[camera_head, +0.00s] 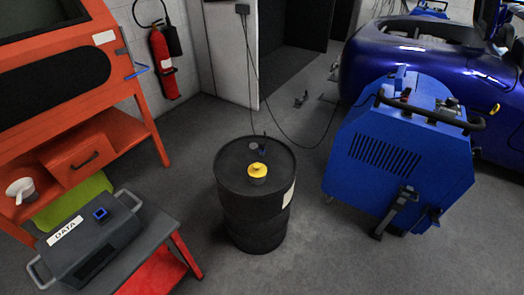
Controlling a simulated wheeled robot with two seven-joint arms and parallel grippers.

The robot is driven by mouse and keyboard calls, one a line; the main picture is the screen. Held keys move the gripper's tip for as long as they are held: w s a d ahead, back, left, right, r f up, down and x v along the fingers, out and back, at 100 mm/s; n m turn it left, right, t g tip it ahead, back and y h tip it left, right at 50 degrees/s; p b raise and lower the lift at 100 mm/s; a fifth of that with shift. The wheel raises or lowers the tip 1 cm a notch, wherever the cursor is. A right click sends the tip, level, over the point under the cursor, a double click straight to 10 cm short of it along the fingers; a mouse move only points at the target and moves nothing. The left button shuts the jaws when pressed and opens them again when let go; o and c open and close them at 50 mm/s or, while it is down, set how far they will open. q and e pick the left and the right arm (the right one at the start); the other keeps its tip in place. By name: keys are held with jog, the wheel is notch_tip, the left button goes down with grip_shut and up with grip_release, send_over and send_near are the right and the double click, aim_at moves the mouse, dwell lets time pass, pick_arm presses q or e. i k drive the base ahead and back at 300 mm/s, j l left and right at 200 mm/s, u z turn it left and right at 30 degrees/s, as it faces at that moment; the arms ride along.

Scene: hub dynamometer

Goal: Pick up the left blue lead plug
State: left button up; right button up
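A black drum (252,214) stands upright on the floor near the middle. On its top, behind a yellow knob-like piece (257,171), is a small dark-blue plug-like thing (254,148), with a thin lead running up from it towards a wall box (242,9). It is too small to tell whether it is one plug or two side by side. A grey case (92,247) marked DATA, lower left, has a blue square socket-like piece (100,214) on top. Neither of my grippers is in view.
The case sits on a red and grey stand (178,252). An orange cabinet (70,130) is at left, with a fire extinguisher (163,62) on the wall. A blue wheeled machine (385,150) stands by a blue car (400,60). A cable trails behind the drum. The front floor is clear.

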aim_at(261, 145)
jog(key=i+l+u, duration=0.3)
jog(key=l+u, duration=0.2)
jog(key=i+l+u, duration=0.25)
jog(key=l+u, duration=0.2)
jog(key=l, duration=0.15)
jog(key=i+l+u, duration=0.1)
jog(key=l+u, duration=0.9)
jog(key=l, duration=0.3)
jog(key=k+l+u, duration=0.1)
jog(key=l+u, duration=0.35)
jog(key=l, duration=0.2)
